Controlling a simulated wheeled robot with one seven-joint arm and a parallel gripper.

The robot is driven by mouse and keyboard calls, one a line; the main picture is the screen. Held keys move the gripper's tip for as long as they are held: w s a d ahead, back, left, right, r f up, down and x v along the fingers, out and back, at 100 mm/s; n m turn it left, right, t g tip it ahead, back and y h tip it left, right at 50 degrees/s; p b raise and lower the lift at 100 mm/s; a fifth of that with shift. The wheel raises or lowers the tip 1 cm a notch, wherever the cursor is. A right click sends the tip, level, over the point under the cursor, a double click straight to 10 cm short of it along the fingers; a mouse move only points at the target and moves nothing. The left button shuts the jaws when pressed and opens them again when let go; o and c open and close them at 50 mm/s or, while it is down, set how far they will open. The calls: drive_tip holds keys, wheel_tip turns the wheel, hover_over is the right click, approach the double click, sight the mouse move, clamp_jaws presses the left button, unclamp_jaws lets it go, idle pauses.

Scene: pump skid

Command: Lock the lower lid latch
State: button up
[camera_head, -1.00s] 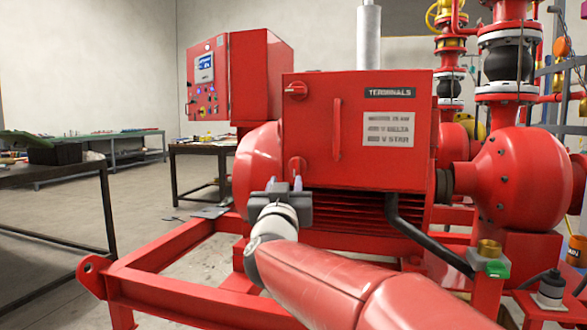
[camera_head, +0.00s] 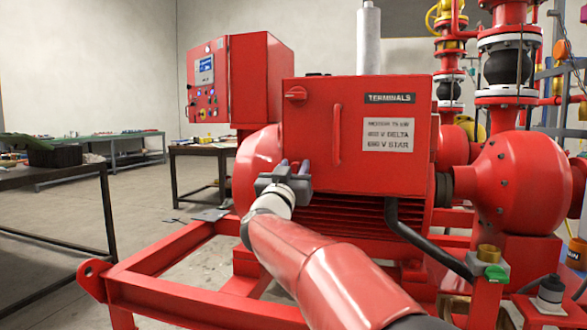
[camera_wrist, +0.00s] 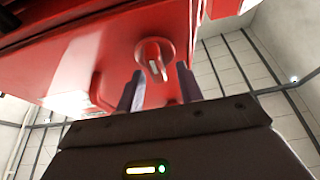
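The red terminal box (camera_head: 390,170) has a flat lid with an upper latch knob (camera_head: 295,93) at its top left corner. The lower lid latch (camera_wrist: 153,58) shows in the wrist view as a round red knob with a raised grip bar and a pale mark. In the head view my gripper (camera_head: 294,168) covers this latch at the lid's lower left corner. In the wrist view my gripper (camera_wrist: 159,74) is open, with one finger on each side of the knob's lower part. I cannot tell whether the fingers touch it.
A vertical red handle (camera_head: 337,134) stands out from the lid, right of the latches. A black cable (camera_head: 415,232) leaves the box below. The red skid frame (camera_head: 170,298) runs in front. A red control cabinet (camera_head: 208,80) stands behind at left.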

drive_tip(key=shift+c, duration=0.2)
clamp_jaws()
